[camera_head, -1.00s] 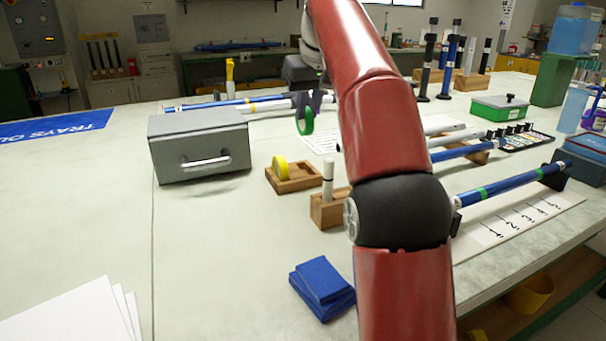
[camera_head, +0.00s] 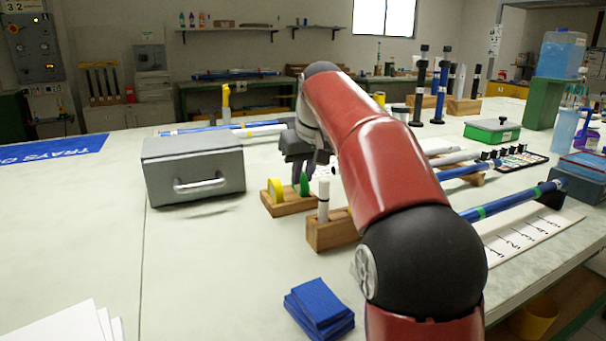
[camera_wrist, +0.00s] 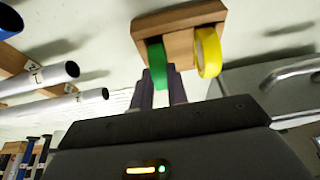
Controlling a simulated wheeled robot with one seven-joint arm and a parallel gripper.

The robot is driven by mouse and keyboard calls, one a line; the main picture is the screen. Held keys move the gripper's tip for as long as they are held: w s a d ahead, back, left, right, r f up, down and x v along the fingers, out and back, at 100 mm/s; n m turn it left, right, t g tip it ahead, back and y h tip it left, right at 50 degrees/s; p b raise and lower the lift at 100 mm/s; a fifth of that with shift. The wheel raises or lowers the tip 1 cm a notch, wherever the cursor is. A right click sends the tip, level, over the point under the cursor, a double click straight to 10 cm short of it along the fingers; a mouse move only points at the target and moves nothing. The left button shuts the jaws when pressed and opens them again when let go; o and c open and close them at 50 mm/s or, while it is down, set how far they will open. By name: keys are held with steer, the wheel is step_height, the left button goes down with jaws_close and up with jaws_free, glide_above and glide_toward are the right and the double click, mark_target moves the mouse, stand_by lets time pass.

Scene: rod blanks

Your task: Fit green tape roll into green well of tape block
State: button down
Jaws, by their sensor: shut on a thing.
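The green tape roll (camera_head: 304,184) is upright at the right part of the wooden tape block (camera_head: 288,208), below my gripper (camera_head: 303,172). In the wrist view my gripper (camera_wrist: 161,88) is shut on the green roll (camera_wrist: 158,62), whose lower part is over or in the block (camera_wrist: 180,20); I cannot tell how deep it sits. The yellow tape roll (camera_head: 275,190) stands upright in the block's left part, and also shows beside the green roll in the wrist view (camera_wrist: 208,52). The green well itself is hidden by the roll.
A grey toolbox (camera_head: 193,168) stands close left of the block. Blue cloths (camera_head: 320,305) lie nearer. Tubes lie to the right.

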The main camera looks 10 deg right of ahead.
steer(key=c, duration=1.4)
jaws_free()
steer(key=shift+f+b, duration=0.25)
steer(key=shift+b, duration=0.05)
steer(key=v, duration=0.2)
steer(key=p+v, duration=0.1)
steer(key=v, duration=0.2)
steer(key=p+v, duration=0.1)
steer(key=v, duration=0.1)
steer(key=shift+w+d+r, duration=0.1)
steer(key=shift+d+r, duration=0.1)
steer(key=shift+r, duration=0.3)
